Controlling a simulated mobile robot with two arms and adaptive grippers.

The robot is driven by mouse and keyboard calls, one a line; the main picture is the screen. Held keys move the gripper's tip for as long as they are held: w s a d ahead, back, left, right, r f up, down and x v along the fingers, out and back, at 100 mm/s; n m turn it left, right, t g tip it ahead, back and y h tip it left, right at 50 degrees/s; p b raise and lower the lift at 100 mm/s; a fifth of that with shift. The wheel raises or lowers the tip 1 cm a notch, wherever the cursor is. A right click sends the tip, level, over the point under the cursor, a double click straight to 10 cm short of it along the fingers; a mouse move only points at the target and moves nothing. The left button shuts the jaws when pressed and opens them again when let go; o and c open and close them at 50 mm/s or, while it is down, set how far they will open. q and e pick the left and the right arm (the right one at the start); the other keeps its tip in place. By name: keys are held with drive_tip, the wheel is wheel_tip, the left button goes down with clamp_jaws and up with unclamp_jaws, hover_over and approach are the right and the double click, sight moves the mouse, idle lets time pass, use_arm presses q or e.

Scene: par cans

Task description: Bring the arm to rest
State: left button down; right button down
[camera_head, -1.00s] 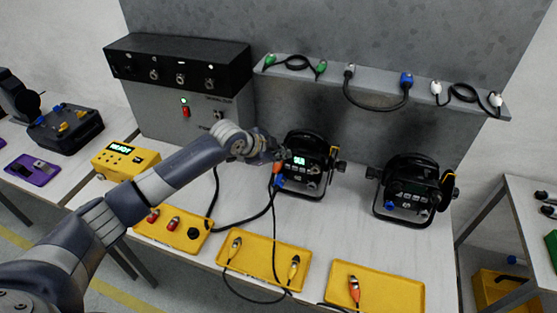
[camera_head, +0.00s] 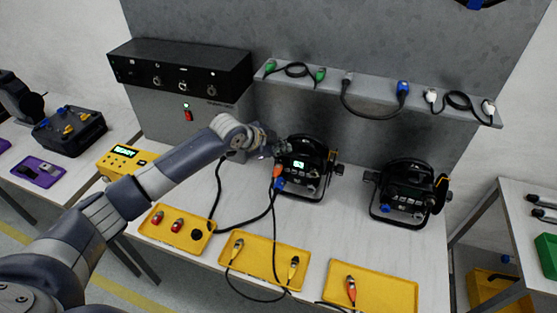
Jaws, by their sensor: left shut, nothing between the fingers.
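My left arm reaches in from the lower left across the table (camera_head: 335,235). My left gripper (camera_head: 281,146) is at the left side of the left par can (camera_head: 308,166), whose small display is lit. The gripper is shut and holds nothing. An orange plug and a blue plug (camera_head: 279,178) sit at the left front of that par can, just below the gripper, with a black cable running down. The right par can (camera_head: 409,190) stands apart to the right, its display dark. My right gripper is not in view.
Yellow trays with connectors line the table's front: left (camera_head: 178,228), middle (camera_head: 262,259) and right (camera_head: 372,291). A yellow box reading READY (camera_head: 125,159) is at the left. A grey shelf (camera_head: 375,98) with cables runs behind. The table between the par cans is clear.

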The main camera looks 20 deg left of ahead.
use_arm(q)
wheel_tip(320, 180, up, 2)
drive_tip(key=shift+p, duration=0.55)
